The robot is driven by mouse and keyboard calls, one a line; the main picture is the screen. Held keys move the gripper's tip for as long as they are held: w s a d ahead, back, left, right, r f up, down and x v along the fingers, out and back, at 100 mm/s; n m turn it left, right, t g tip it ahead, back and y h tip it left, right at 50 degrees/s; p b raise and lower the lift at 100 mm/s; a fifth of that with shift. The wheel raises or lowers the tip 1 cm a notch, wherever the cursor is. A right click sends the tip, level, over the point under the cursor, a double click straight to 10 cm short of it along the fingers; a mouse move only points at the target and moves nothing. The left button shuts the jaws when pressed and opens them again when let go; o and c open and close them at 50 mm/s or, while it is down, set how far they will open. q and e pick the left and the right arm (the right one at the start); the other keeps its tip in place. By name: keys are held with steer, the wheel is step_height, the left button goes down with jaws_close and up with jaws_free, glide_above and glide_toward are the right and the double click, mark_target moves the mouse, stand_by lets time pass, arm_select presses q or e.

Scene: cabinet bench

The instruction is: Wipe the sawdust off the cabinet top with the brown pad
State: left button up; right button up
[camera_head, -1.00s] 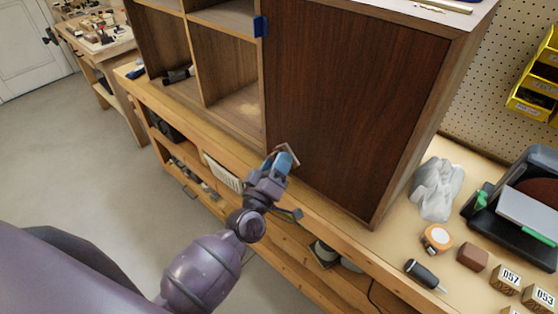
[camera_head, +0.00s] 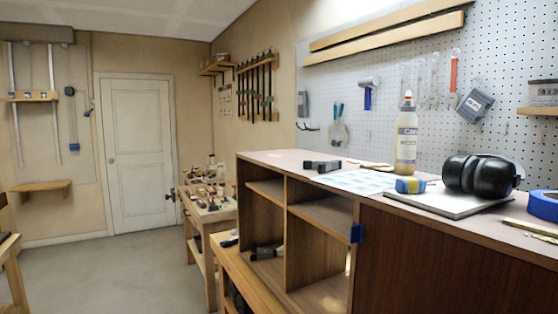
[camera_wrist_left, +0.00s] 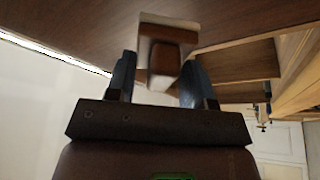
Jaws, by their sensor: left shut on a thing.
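The cabinet (camera_head: 400,270) stands at the right in the head view, and its top (camera_head: 290,158) is seen at a low angle. No sawdust can be made out clearly on the top. A pale patch shows low in an open compartment. My left gripper (camera_wrist_left: 160,78) appears only in the left wrist view. Its two blue-grey fingers are shut on a brown pad (camera_wrist_left: 172,36) with pale edges. Dark wood panelling is behind the pad; I cannot tell whether they touch. My right gripper is in neither view.
On the cabinet top are a dark clamp-like tool (camera_head: 322,166), a glue bottle (camera_head: 406,140), a yellow-blue block (camera_head: 410,185), black ear muffs (camera_head: 480,174) on a flat panel, blue tape (camera_head: 543,205) and thin wood pieces. A pegboard wall stands behind. Floor at left is clear.

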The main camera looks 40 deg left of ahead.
arm_select(q)
steer(key=c, duration=0.3)
steer(key=shift+n+y, duration=0.3)
steer(key=shift+y, duration=0.4)
steer(key=s+r, duration=0.1)
steer(key=s+a+r, duration=0.1)
steer(key=r, duration=0.1)
steer(key=s+r, duration=0.1)
steer(key=r, duration=0.1)
steer(key=shift+s+a+r, duration=0.15)
steer(key=shift+s+a, duration=0.2)
